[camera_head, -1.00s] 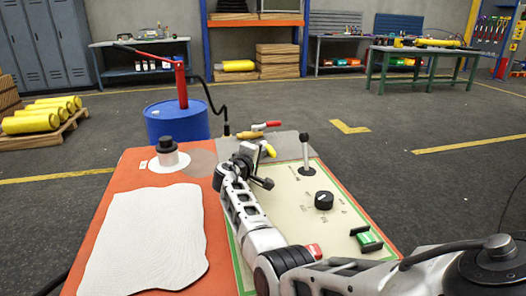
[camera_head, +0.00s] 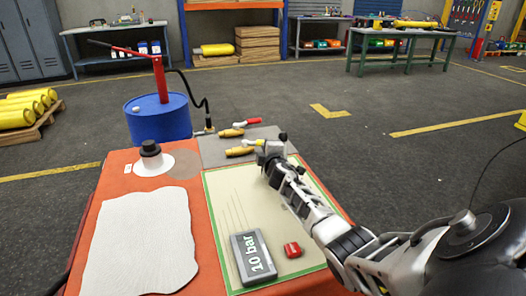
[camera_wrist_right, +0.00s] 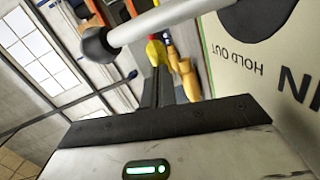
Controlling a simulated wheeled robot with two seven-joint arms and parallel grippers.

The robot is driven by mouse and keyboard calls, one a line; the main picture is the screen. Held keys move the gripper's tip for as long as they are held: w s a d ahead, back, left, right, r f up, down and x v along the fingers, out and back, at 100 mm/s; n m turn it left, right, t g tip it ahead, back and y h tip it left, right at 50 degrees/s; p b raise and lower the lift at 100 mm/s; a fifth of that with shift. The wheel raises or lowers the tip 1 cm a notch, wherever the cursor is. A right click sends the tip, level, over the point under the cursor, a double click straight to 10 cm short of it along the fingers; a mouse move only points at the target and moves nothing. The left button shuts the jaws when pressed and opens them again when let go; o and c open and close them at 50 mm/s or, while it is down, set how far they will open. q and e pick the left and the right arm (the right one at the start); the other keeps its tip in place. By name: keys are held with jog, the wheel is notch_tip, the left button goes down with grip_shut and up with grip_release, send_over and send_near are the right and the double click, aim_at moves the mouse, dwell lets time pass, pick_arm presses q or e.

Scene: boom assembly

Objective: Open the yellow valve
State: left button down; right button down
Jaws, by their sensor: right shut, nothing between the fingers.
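The yellow valve (camera_head: 254,143) sits on the grey plate at the far end of the bench, its yellow handle pointing right above a brass body (camera_head: 240,152). My right gripper (camera_head: 264,156) is shut and empty, just right of this valve. In the right wrist view the closed black fingers (camera_wrist_right: 158,88) point toward the yellow handle (camera_wrist_right: 155,52), with the brass bodies (camera_wrist_right: 187,78) beside them. Whether the fingers touch the handle cannot be told. The handle's tip is partly hidden by the gripper in the head view. My left gripper is not in view.
A red-handled valve (camera_head: 252,121) lies just behind. A ball-topped lever (camera_wrist_right: 98,45) crosses close in front of the right wrist camera. A blue drum (camera_head: 158,122) with a pump stands behind left.

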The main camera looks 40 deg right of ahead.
jog(key=shift+w+d+f+b, duration=0.15)
jog(key=shift+d+b, duration=0.45)
jog(key=shift+d, duration=0.55)
jog(key=shift+w+d+b, duration=0.3)
jog(key=shift+d+b, duration=0.15)
jog(key=shift+d, duration=0.2)
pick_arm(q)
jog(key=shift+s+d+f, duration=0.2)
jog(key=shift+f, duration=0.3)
pick_arm(e)
jog(key=shift+d, duration=0.1)
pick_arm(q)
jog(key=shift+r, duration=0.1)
pick_arm(e)
jog(key=shift+w+d, duration=0.1)
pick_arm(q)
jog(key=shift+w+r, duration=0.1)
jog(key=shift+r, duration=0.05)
